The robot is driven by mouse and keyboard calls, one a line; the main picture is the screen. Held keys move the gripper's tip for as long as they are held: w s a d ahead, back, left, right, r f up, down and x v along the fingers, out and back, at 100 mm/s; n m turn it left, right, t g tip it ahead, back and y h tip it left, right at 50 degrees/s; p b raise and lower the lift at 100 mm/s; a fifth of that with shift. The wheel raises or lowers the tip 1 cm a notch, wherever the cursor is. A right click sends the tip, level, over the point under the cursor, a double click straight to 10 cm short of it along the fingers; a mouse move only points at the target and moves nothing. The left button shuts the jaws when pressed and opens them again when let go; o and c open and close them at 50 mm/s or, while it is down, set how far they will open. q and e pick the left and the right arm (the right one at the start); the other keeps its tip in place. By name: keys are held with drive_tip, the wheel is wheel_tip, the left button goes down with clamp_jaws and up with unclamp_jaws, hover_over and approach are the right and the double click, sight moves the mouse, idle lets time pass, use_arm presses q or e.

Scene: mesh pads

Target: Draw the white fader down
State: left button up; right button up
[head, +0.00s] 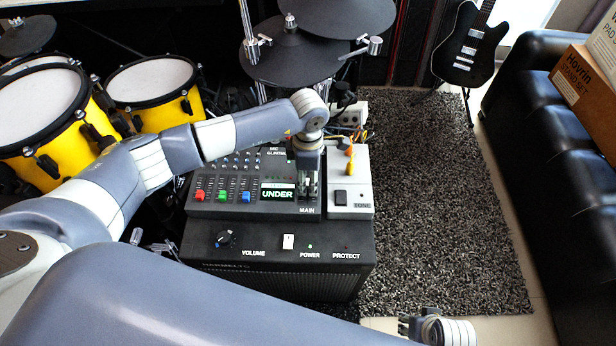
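The black mixer (262,209) sits on top of a dark amplifier box. Its small screen (277,193) reads "UNDER" in green. My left gripper (308,190) points down at the mixer's right end, just above the "MAIN" label. The white fader cannot be made out; the gripper covers the area above that label. I cannot tell whether the fingers are closed or touch anything. My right gripper (404,326) is at the bottom edge, away from the mixer, small and partly visible.
The amplifier (330,247) has a volume knob (224,239) and a white power switch (288,242). Yellow drums (150,90) and cymbals surround the left and back. The carpet (440,220) to the right is clear.

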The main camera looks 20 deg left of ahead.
sight(308, 203)
use_arm(q)
clamp_jaws()
drive_tip(key=shift+s, duration=0.15)
drive_tip(key=s+p, duration=0.1)
drive_tip(key=s, duration=0.1)
drive_tip(key=s+d+p, duration=0.1)
drive_tip(key=s, duration=0.1)
drive_tip(key=shift+d+r, duration=0.1)
drive_tip(key=shift+s+d, duration=0.15)
drive_tip(key=shift+s, duration=0.1)
use_arm(e)
wheel_tip(308, 203, down, 7)
drive_tip(key=s, duration=0.2)
drive_tip(key=shift+s+d, duration=0.15)
drive_tip(key=shift+s, duration=0.05)
drive_tip(key=shift+r, duration=0.1)
use_arm(q)
unclamp_jaws()
drive_tip(key=shift+s, duration=0.1)
use_arm(e)
drive_tip(key=shift+r, duration=0.1)
